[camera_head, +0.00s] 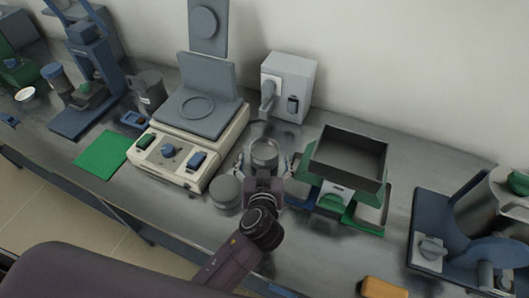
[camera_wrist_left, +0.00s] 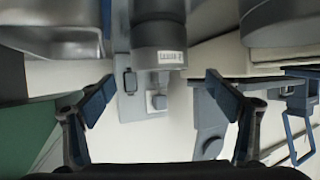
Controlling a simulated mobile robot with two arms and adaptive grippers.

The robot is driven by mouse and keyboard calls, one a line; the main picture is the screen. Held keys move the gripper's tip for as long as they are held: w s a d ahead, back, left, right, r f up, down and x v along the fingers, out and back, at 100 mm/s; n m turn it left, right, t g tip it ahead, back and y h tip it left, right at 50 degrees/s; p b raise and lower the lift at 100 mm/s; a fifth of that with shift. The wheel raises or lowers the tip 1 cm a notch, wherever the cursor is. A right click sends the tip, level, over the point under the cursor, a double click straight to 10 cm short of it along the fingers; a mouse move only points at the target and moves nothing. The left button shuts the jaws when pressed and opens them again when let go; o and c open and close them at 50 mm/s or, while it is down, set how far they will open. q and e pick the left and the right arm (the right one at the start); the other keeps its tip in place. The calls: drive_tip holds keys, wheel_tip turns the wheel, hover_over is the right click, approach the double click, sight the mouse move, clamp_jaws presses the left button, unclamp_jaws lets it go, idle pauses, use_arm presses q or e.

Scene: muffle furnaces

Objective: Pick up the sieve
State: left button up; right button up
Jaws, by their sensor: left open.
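A round grey metal sieve (camera_head: 265,152) stands on the bench between the cream balance and the box-shaped tray unit. In the left wrist view, a grey cylinder with a small, hard-to-read label, which looks like the sieve (camera_wrist_left: 160,58), shows at the top centre. My left gripper (camera_head: 265,167) is open, with one finger on each side of the sieve in the head view. In the left wrist view its fingertips (camera_wrist_left: 158,92) are spread wide, and I see no contact with the cylinder. The gripper's wrist hides the bench just in front. My right gripper is not in view.
A short grey cylinder (camera_head: 226,191) stands close left of my gripper. The cream balance (camera_head: 188,150) is to the left, the tray unit (camera_head: 345,165) close to the right. A wall-side box (camera_head: 288,85) stands behind. An orange item (camera_head: 384,288) lies at the front right.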

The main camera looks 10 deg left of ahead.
sight(265, 141)
use_arm(q)
drive_tip(key=shift+w+f, duration=0.1)
drive_tip(key=shift+w, duration=0.25)
drive_tip(key=shift+p+x, duration=0.3)
drive_tip(key=shift+x, duration=0.7)
drive_tip(key=x, duration=0.3)
drive_tip(key=shift+w+a+p, duration=0.1)
drive_tip(key=shift+p, duration=0.2)
drive_tip(key=shift+w+f, duration=0.15)
drive_tip(key=shift+w, duration=0.05)
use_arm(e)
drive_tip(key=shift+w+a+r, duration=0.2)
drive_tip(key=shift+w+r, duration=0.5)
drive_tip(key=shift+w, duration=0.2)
use_arm(q)
drive_tip(key=c, duration=1.3)
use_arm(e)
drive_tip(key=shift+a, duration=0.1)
